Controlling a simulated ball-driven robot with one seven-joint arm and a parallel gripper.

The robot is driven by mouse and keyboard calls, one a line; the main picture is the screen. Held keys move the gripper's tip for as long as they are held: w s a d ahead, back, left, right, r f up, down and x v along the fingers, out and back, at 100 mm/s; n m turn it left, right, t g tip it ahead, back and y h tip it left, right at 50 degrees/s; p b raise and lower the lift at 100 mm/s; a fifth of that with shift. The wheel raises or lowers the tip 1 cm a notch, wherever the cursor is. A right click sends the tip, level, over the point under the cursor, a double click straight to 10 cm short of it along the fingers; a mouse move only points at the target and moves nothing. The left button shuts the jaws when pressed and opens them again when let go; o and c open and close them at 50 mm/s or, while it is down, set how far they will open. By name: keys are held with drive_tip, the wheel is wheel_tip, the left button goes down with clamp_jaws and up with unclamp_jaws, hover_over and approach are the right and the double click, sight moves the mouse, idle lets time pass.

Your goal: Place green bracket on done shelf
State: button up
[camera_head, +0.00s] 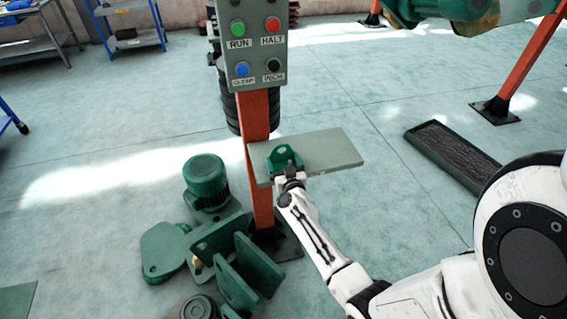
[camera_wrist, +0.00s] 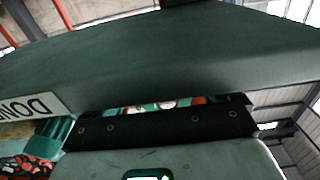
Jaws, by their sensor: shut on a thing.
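The green bracket (camera_head: 284,158), with a hole in its upright plate, shows in the head view over the near left part of the done shelf (camera_head: 335,150), a flat grey-green board on the orange post. My gripper (camera_head: 289,176) is shut on the bracket at the shelf's front edge. I cannot tell whether the bracket touches the board. In the wrist view the shelf (camera_wrist: 160,55) fills the upper part, with part of its DONE label (camera_wrist: 32,104) at left. A black part of my gripper (camera_wrist: 165,127) lies close below it; the bracket's grip is mostly hidden there.
A control box (camera_head: 255,45) with several buttons sits on the orange post (camera_head: 260,180) behind the shelf. A green motor (camera_head: 206,183) and several green plates (camera_head: 235,270) stand on the floor at left of the post. A dark tray (camera_head: 450,155) lies at right. The board's right half is bare.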

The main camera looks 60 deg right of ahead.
drive_tip(key=shift+f, duration=0.1)
drive_tip(key=o, duration=1.6)
